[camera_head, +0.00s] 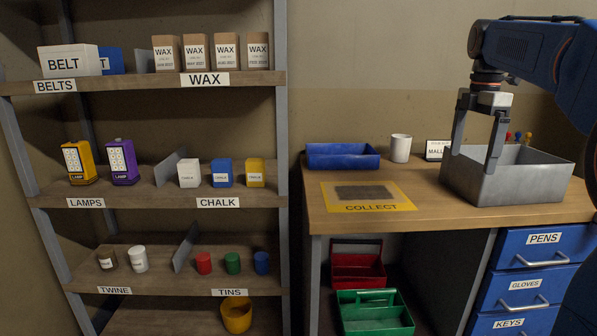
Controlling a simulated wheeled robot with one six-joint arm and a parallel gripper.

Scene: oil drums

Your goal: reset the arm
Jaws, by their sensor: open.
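My blue arm (525,50) reaches in from the right edge of the view, above the wooden desk. My gripper (473,163) points down with its two grey fingers spread apart. It looks empty. The fingertips overlap the left part of a grey metal bin (507,183) on the desk. I cannot tell whether they are inside it, above it or touching it. The bin's inside is mostly hidden.
The desk (400,215) holds a blue tray (342,157), a white cup (400,148) and a yellow COLLECT mat (385,205) with a dark flat patch. Shelves (160,80) with labelled goods stand left. Blue drawers (537,246) are at right; red (357,270) and green (374,312) caddies sit below.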

